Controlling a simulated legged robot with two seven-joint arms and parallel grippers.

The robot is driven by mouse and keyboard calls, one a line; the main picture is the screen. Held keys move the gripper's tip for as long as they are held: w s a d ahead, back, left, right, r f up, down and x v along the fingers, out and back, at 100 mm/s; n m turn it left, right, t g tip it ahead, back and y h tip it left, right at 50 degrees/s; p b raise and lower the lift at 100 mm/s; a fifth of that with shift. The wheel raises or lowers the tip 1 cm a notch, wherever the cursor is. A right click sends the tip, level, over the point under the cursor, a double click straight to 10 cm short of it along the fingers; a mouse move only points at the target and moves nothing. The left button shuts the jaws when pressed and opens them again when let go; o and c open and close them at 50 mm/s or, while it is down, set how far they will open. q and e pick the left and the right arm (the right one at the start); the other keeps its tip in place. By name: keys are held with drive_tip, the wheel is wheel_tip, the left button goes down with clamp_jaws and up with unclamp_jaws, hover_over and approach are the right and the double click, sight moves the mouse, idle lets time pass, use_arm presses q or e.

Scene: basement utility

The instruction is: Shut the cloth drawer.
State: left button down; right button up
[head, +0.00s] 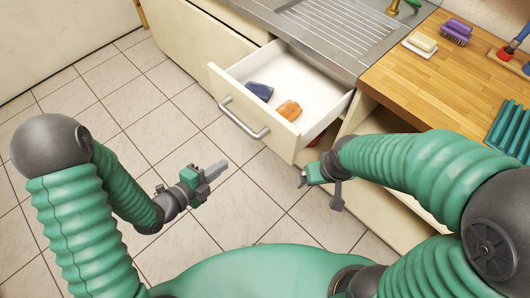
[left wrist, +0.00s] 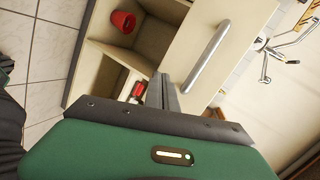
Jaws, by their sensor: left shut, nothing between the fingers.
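The cloth drawer (head: 298,62) is pulled out from under the counter, with its white inside showing. A dark blue cloth (head: 260,91) and an orange cloth (head: 289,110) lie in it. Its cream front carries a grey bar handle (head: 243,118), which also shows in the left wrist view (left wrist: 207,57). My left gripper (head: 224,166) is shut and empty, in front of and below the handle in the head view, apart from it. My right gripper (head: 304,179) is near the drawer front's right end; its jaw opening is too small to judge.
A steel sink unit (head: 325,30) and wooden counter (head: 420,70) lie behind the drawer. Open shelves hold a red cup (left wrist: 123,21). Tiled floor (head: 120,95) is clear at left.

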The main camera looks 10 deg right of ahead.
use_arm(q)
drive_tip(key=s+d+r+m+t+h+b, duration=0.1)
drive_tip(key=s+d+m+h+b, duration=0.1)
drive_tip(key=s+d+m+h, duration=0.2)
approach(275, 139)
drive_tip(key=shift+h, duration=0.3)
drive_tip(key=x, duration=0.6)
drive_tip(key=shift+w+d+f, duration=0.1)
drive_tip(key=shift+d+f, duration=0.05)
drive_tip(key=shift+f, duration=0.1)
drive_tip(key=shift+w, duration=0.25)
use_arm(e)
drive_tip(key=f, duration=0.3)
drive_tip(key=shift+d+f, duration=0.25)
drive_tip(key=shift+f, duration=0.15)
use_arm(q)
drive_tip(key=shift+d, duration=0.25)
use_arm(e)
drive_tip(key=shift+d, duration=0.15)
